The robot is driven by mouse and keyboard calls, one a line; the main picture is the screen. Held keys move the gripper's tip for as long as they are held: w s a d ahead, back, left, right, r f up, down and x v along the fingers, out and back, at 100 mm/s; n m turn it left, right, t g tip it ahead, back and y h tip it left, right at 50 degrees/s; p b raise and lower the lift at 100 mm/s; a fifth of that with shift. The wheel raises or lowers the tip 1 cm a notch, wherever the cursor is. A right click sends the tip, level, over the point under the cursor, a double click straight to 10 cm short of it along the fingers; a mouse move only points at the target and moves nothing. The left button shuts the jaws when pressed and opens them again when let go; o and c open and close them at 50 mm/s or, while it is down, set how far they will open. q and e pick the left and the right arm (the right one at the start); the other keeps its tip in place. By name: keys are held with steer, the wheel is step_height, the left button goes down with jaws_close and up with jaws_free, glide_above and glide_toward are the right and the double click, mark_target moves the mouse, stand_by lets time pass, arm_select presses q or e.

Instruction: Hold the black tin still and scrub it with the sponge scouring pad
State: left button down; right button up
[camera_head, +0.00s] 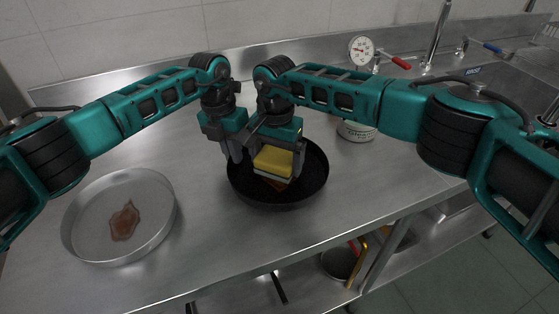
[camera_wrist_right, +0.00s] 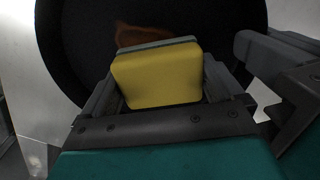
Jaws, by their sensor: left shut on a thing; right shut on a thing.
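The black tin (camera_head: 305,190) is a round, shallow pan lying flat on the steel counter; it also fills the back of the right wrist view (camera_wrist_right: 75,40). A brown-orange stain (camera_wrist_right: 140,36) shows on its floor. My right gripper (camera_head: 277,170) is shut on the sponge scouring pad (camera_head: 273,161), yellow with a grey-green pad side. The sponge (camera_wrist_right: 158,78) is inside the tin, over or beside the stain; I cannot tell if it touches the floor. My left gripper (camera_head: 232,152) is shut on the tin's left rear rim, with its fingertips partly hidden.
A silver round tin (camera_head: 90,225) with a reddish-brown stain (camera_head: 124,220) lies at the left. A gauge (camera_head: 361,49) and taps stand at the back right. The front counter is clear.

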steer(key=shift+w+r, duration=0.1)
steer(key=shift+w, duration=0.3)
steer(key=shift+s+d, duration=0.3)
steer(key=shift+s, duration=0.55)
steer(key=shift+s+d, duration=0.3)
steer(key=shift+s, duration=0.55)
steer(key=shift+r, duration=0.15)
steer(key=shift+r, duration=2.85)
steer(key=d+r, duration=0.3)
steer(key=d, duration=0.8)
